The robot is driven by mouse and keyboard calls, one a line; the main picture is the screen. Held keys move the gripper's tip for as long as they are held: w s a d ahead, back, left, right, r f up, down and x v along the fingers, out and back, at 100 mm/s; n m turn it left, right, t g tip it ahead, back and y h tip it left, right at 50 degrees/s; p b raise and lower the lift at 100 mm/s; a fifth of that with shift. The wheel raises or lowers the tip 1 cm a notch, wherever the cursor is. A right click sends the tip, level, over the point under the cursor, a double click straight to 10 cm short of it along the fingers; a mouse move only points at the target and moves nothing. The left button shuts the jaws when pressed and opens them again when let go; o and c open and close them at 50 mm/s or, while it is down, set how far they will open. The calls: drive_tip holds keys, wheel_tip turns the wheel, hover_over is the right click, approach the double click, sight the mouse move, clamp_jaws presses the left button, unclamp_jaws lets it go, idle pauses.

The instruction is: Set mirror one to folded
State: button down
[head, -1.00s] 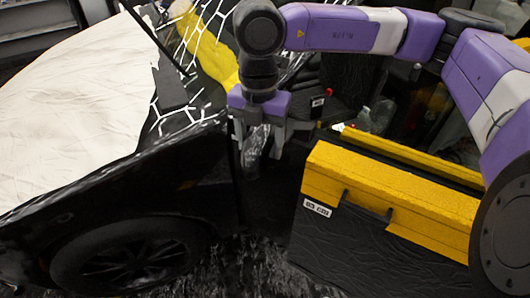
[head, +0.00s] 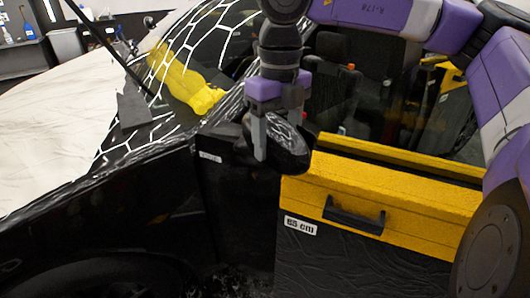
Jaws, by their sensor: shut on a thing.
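The car's side mirror (head: 288,152) is a glossy black housing at the front corner of the door, beside the windscreen's base. It lies close against the left end of the yellow door top in this view. My gripper (head: 276,128) points down over it, with its grey fingers around the housing, shut on it. Part of the mirror is hidden behind the near finger. I cannot see its glass face or its hinge clearly.
The door (head: 400,200) has a yellow upper band, a black handle and a "65 cm" label. A yellow cloth-like item (head: 190,80) lies on the white-patterned windscreen. A pale cover (head: 60,120) lies over the bonnet at left.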

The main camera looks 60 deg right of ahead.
sight(286, 116)
drive_tip(key=shift+s+d+n+b, duration=0.4)
drive_tip(key=shift+d+n+b, duration=0.1)
drive_tip(key=shift+d+n, duration=0.35)
drive_tip(key=shift+c, duration=1.6)
unclamp_jaws()
drive_tip(key=shift+r, duration=0.1)
wheel_tip(286, 116, up, 8)
drive_tip(key=shift+f, duration=0.2)
